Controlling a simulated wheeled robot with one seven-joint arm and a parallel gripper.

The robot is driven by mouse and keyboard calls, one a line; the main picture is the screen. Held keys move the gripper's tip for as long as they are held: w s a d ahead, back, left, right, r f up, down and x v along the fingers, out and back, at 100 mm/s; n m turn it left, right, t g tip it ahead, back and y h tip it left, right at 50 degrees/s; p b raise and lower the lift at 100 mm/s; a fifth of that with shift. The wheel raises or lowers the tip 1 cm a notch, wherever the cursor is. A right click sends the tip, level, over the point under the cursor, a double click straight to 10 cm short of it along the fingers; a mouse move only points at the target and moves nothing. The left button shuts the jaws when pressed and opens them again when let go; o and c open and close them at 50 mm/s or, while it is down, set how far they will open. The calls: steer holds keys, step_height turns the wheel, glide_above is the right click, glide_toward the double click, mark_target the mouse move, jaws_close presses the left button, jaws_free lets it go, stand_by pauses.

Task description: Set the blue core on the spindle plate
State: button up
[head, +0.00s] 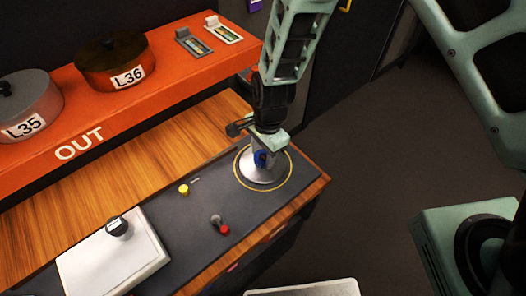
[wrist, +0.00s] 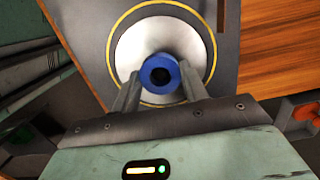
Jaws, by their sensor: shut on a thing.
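The blue core (wrist: 161,74) is a short blue cylinder with a dark hole in its end. It sits between the two fingers of my gripper (wrist: 162,90), which are shut on it. The spindle plate (head: 262,178) is a pale round disc inside a yellow ring at the panel's right end. In the wrist view the plate (wrist: 135,45) lies behind the core, which appears over its middle. I cannot tell whether the core touches the plate.
An orange shelf (head: 180,98) marked OUT holds canisters L35 (head: 28,105) and L36 (head: 115,62) at the left.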

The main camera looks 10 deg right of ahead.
steer(key=shift+f+b, duration=0.4)
steer(key=shift+f, duration=0.2)
steer(key=o, duration=0.7)
steer(key=shift+r, duration=0.1)
steer(key=r+p, duration=0.6)
steer(key=r, duration=0.1)
steer(key=d+r+p, duration=0.1)
steer(key=r+p, duration=0.1)
steer(key=r, duration=0.2)
steer(key=shift+w+p, duration=0.35)
steer(key=shift+p, duration=0.05)
